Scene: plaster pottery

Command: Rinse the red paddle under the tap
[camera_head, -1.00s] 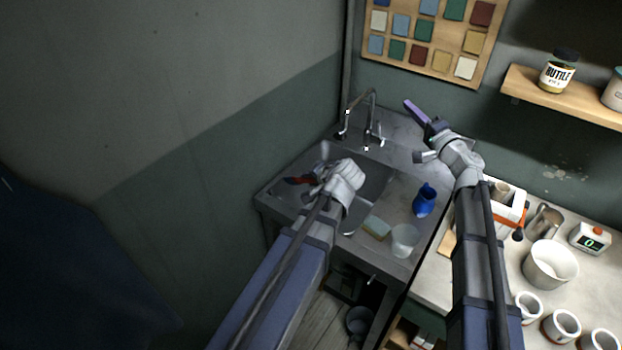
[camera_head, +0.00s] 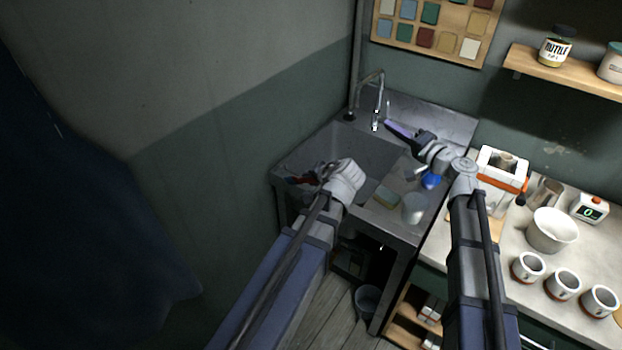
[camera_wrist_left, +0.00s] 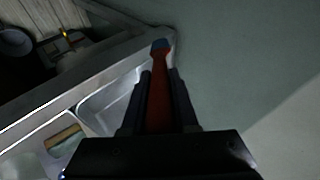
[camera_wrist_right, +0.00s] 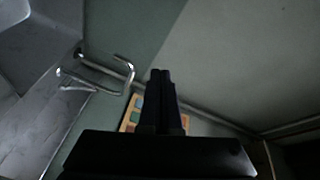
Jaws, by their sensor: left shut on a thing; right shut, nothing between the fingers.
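My left gripper (camera_head: 310,179) is shut on the red paddle (camera_head: 298,178), above the front left part of the sink basin (camera_head: 352,150). In the left wrist view the paddle's red length (camera_wrist_left: 158,100) runs between the fingers, with a blue-grey end beyond. The tap (camera_head: 381,78) is a bent metal pipe at the back of the sink; the paddle is apart from it. I see no running water. My right gripper (camera_head: 398,129) is shut and empty, its purple-looking fingertips close to the tap's outlet. The tap also shows in the right wrist view (camera_wrist_right: 122,75).
A sponge (camera_head: 386,196), a white cup (camera_head: 413,209) and a blue vessel (camera_head: 432,181) stand on the sink's right side. The worktop at right holds a white bowl (camera_head: 550,232) and several cups. Walls close in at left and behind.

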